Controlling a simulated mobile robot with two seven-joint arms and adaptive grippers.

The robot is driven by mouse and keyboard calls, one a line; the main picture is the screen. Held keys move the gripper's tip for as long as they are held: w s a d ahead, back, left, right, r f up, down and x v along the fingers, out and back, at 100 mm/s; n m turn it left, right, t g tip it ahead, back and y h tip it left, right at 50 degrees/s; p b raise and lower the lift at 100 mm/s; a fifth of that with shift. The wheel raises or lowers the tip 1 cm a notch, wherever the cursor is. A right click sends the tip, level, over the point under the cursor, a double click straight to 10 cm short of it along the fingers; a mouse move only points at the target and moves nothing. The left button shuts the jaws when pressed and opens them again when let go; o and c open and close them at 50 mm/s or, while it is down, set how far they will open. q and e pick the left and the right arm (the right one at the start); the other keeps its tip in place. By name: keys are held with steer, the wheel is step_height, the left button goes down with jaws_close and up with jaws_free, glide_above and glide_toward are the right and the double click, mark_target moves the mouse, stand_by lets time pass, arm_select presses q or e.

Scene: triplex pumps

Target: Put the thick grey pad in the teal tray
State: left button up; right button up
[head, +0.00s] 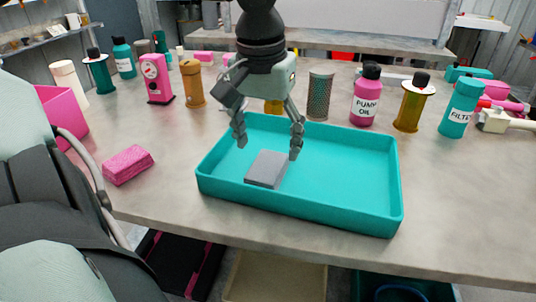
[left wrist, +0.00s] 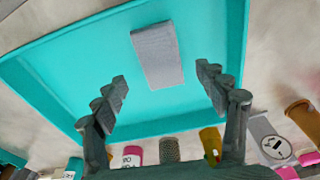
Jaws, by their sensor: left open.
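The thick grey pad (head: 267,169) lies flat inside the teal tray (head: 330,205), in its left part near the front wall. The tray stands on the table and is otherwise empty. My left gripper (head: 268,143) is open above the tray, its fingers apart and pointing down over the pad. In the left wrist view the pad (left wrist: 158,55) lies on the tray floor (left wrist: 90,70) beyond the fingertips (left wrist: 162,85), with nothing between the fingers touching it. My right gripper is not in view.
A pink sponge-like block (head: 128,165) lies left of the tray. Behind the tray stand a pump oil bottle (head: 366,97), a mesh cylinder (head: 319,96), an amber cylinder (head: 412,104) and a teal filter bottle (head: 460,108). The table right of the tray is clear.

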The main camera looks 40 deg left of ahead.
mark_target(265, 169)
arm_select(q)
step_height(265, 169, up, 7)
steer(key=shift+s+d+r, duration=0.15)
steer(key=shift+s+r, duration=0.05)
steer(key=shift+s, duration=0.2)
